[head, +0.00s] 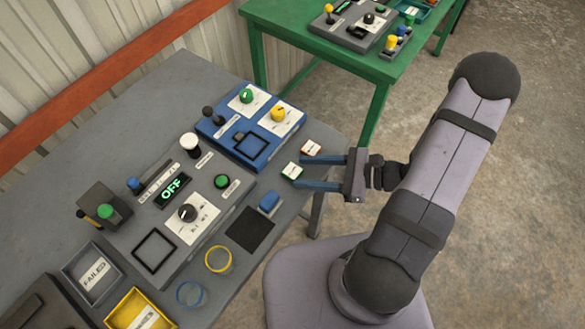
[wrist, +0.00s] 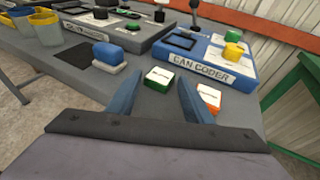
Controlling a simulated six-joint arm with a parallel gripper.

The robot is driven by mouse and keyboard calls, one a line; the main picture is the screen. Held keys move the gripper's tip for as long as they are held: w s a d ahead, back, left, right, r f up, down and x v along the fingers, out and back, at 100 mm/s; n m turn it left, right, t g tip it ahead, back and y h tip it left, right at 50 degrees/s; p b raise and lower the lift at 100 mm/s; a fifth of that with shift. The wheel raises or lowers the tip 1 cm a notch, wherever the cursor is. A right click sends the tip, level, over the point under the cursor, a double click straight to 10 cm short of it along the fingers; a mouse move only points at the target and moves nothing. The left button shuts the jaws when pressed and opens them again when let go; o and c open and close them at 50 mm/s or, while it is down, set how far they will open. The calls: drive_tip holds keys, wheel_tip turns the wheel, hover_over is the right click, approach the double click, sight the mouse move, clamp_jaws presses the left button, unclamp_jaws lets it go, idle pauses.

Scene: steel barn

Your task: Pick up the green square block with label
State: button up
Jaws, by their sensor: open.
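The green square block (head: 291,171) has a white labelled top and green sides. It lies at the right edge of the grey table, and in the wrist view (wrist: 158,79) it shows between the two blue fingers. My gripper (head: 300,171) is open and empty, with its fingertips at the near side of the block. I cannot tell whether either finger touches it. A similar red-orange block (head: 311,147) with a white label lies beside it. In the wrist view, this second block (wrist: 209,97) is just outside the right finger, which partly covers it.
A blue "CAN CODER" panel (wrist: 187,54) with knobs stands beyond the blocks. A grey panel with an "OFF" display (head: 172,188) and a blue-topped block (head: 269,202) are to the left. A green table (head: 283,29) stands behind.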

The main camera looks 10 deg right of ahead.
drive_tip(key=shift+x, duration=0.85)
drive_tip(key=c, duration=0.8)
drive_tip(key=shift+c, duration=0.4)
drive_tip(key=shift+r, duration=0.15)
wheel_tip(320, 180, up, 10)
